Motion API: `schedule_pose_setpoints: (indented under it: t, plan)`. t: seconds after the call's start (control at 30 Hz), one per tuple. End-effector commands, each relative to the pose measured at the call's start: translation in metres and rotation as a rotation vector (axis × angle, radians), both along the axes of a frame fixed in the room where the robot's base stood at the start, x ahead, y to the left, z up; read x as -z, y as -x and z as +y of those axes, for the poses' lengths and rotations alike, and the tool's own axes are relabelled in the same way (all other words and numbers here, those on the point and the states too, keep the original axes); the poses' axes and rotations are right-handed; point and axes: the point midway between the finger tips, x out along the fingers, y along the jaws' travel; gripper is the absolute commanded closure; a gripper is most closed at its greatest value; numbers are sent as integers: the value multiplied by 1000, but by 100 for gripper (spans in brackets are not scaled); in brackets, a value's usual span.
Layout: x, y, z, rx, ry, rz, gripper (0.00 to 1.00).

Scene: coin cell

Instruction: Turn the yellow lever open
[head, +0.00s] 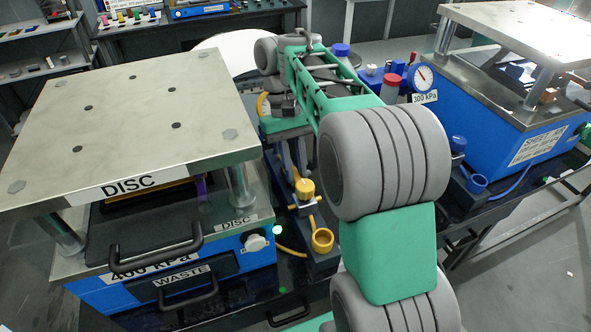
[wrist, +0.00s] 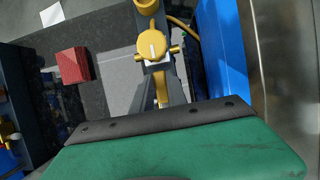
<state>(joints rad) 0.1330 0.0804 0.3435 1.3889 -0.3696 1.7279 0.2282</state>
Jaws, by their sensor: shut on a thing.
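The yellow valve (head: 304,188) sits on a dark block between the DISC press and the right-hand equipment. In the wrist view its round yellow cap (wrist: 153,47) carries a white mark, with short yellow stubs at either side. The yellow lever (wrist: 161,88) runs from the valve toward my palm. My gripper (wrist: 161,80) is shut on the lever, one grey finger on each side. In the head view my gripper (head: 293,165) points down behind the valve, and my arm hides part of it.
The DISC press (head: 140,120) with its metal top stands close at left. A yellow ring-shaped cup (head: 322,240) is in front of the valve. A pressure gauge (head: 423,78) and another blue press (head: 500,115) stand at right. A red block (wrist: 72,64) lies left in the wrist view.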

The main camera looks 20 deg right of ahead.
Motion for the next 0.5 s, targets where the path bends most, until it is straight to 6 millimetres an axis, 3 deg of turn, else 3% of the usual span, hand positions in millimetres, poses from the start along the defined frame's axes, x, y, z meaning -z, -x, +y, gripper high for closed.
schedule_pose_setpoints:
  t: [0.13, 0.17, 0.4, 0.5]
  plan:
    - [-1, 0, 0, -1, 0, -1, 100]
    - [0, 0, 0, -1, 0, -1, 79]
    - [0, 0, 0, 0, 0, 0, 60]
    - [0, 0, 0, 0, 0, 0, 60]
